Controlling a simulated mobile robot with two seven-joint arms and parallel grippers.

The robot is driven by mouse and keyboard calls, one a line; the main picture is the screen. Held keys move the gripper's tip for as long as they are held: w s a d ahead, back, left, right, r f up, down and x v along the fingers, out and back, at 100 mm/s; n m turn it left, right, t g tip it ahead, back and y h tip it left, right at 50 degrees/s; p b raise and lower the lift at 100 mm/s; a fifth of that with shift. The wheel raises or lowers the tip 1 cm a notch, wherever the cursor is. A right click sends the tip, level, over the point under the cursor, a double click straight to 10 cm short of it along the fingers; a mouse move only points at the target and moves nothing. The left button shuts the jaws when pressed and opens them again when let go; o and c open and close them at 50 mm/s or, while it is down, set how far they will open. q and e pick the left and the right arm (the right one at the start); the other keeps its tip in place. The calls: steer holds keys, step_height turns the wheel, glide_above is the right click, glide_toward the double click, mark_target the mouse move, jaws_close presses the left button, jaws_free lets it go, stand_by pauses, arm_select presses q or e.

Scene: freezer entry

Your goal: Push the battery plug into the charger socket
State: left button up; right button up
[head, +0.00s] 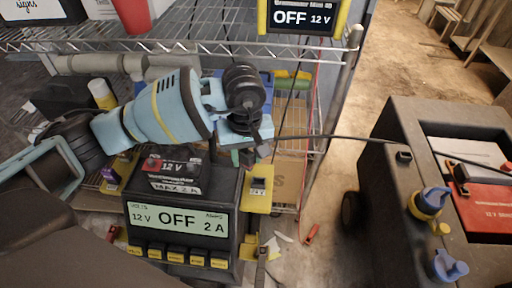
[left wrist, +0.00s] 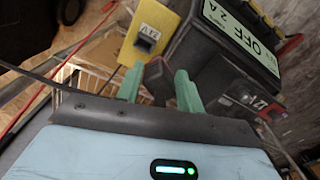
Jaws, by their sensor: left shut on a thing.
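The charger (head: 190,215) is a dark box whose display reads OFF, 12 V and 2 A. Its yellow side plate (head: 262,201) carries a small grey-rimmed socket (head: 258,186), which also shows in the left wrist view (left wrist: 147,40). My left gripper (head: 246,158) is above and slightly left of the socket. In the left wrist view its green fingers (left wrist: 158,88) are shut on a dark plug (left wrist: 157,78). The plug appears apart from the socket, close in front of it. The plug is mostly hidden in the head view. My right gripper is not in view.
A black cable (head: 340,137) runs from near the gripper to the right, across a dark machine (head: 385,190) with blue caps. Wire shelving (head: 190,45) stands behind, with another OFF display (head: 303,18) above. Open floor (head: 400,60) lies at upper right.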

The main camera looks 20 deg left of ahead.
arm_select(q)
steer(key=f+n+p, duration=0.1)
steer(key=n, duration=0.1)
steer(key=w+d+f+n+p, duration=0.1)
steer(key=n+p, duration=0.1)
steer(key=w+d+f+n+p, duration=0.1)
steer(key=n+p, duration=0.1)
steer(key=shift+w+d, duration=0.1)
steer(key=shift+w, duration=0.05)
steer(key=shift+f+b, duration=1.15)
steer(key=shift+f, duration=0.75)
